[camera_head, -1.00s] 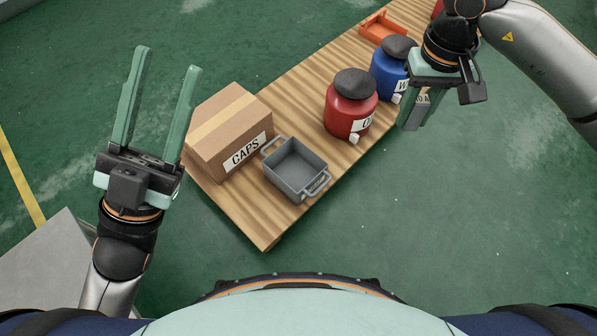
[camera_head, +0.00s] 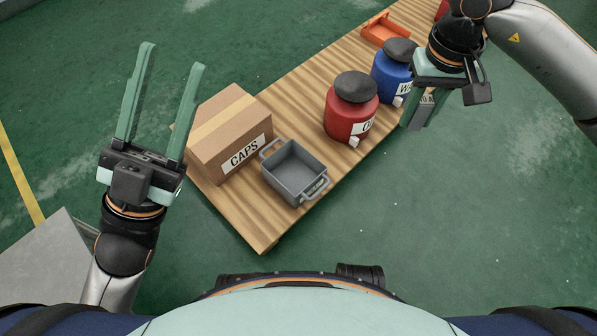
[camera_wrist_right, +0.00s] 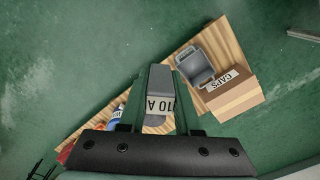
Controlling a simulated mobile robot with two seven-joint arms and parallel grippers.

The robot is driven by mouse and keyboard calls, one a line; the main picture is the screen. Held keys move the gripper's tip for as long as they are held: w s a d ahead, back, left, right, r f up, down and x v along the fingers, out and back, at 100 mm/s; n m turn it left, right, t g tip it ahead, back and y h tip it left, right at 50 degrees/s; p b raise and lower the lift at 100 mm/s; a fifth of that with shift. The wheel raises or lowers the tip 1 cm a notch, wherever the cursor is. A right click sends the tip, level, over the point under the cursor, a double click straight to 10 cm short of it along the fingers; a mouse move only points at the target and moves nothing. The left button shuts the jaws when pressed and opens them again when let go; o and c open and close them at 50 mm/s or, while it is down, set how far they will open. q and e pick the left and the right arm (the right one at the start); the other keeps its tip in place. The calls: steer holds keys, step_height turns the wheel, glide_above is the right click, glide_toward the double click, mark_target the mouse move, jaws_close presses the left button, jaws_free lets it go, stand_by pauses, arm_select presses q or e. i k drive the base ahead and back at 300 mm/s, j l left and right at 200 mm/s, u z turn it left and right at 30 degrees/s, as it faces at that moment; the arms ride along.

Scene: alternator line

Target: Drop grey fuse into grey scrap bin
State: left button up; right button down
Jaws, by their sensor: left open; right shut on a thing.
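The grey fuse (camera_wrist_right: 160,80), with a white label reading "10 A", is held between the fingers of my right gripper (camera_head: 418,122). In the head view the fuse (camera_head: 425,107) is mostly hidden by the fingers, beyond the table's right edge and above the floor. The grey scrap bin (camera_head: 291,172), an open box with two handles, stands near the front end of the wooden table, and it shows in the right wrist view (camera_wrist_right: 193,66). It looks empty. My right gripper is up and to the right of it. My left gripper (camera_head: 175,58) is open and empty, left of the carton.
A cardboard box marked CAPS (camera_head: 228,130) stands close left of the bin on the wooden table (camera_head: 265,225). A red jug (camera_head: 350,108), a blue jug (camera_head: 392,72) and an orange tray (camera_head: 384,28) stand further back. The floor right of the table is clear.

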mark_target(298, 180)
steer(key=i+l, duration=0.5)
steer(key=l, duration=0.15)
steer(key=i+l+u, duration=0.1)
steer(key=u, duration=0.3)
steer(key=l+u, duration=0.35)
steer(key=u, duration=0.7)
steer(key=i, duration=0.05)
